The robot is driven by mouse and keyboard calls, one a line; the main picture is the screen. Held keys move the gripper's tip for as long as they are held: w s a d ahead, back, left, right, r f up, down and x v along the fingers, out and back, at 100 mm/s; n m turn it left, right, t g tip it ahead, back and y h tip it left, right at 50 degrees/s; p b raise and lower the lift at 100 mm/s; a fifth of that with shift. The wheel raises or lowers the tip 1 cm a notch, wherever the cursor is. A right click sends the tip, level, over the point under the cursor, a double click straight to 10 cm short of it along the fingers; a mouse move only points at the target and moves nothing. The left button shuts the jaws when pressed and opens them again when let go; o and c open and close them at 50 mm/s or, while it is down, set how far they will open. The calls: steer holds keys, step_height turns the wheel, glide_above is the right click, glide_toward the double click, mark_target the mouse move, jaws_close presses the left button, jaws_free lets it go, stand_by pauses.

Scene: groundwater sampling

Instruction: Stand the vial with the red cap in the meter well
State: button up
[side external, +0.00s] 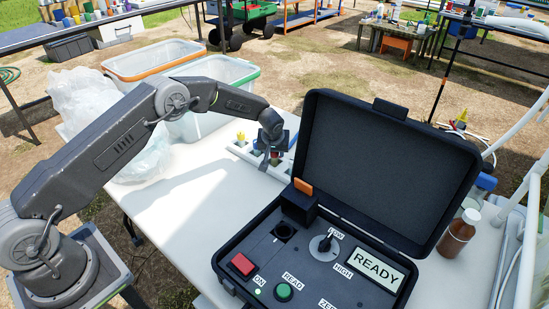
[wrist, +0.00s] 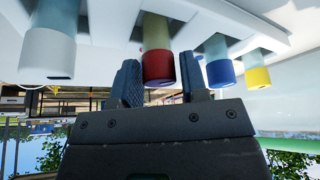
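The vial with the red cap (wrist: 158,68) stands in a white rack (wrist: 107,22), seen upside down in the wrist view. My gripper (wrist: 159,78) is open, with one finger on each side of the red cap and a gap showing on both sides. In the side view my gripper (side external: 272,148) is low over the rack (side external: 240,152) and largely hides the red-capped vial. The meter well (side external: 284,230) is a dark opening in the open black meter case (side external: 262,246), and it looks empty.
In the wrist view, vials with white (wrist: 47,56), blue (wrist: 220,71) and yellow (wrist: 257,77) caps stand beside the red one. The case's raised lid (side external: 380,165) is right of the rack. A brown bottle (side external: 458,233) stands further right. The table (side external: 180,220) is clear in front.

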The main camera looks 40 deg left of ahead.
steer(key=c, duration=0.7)
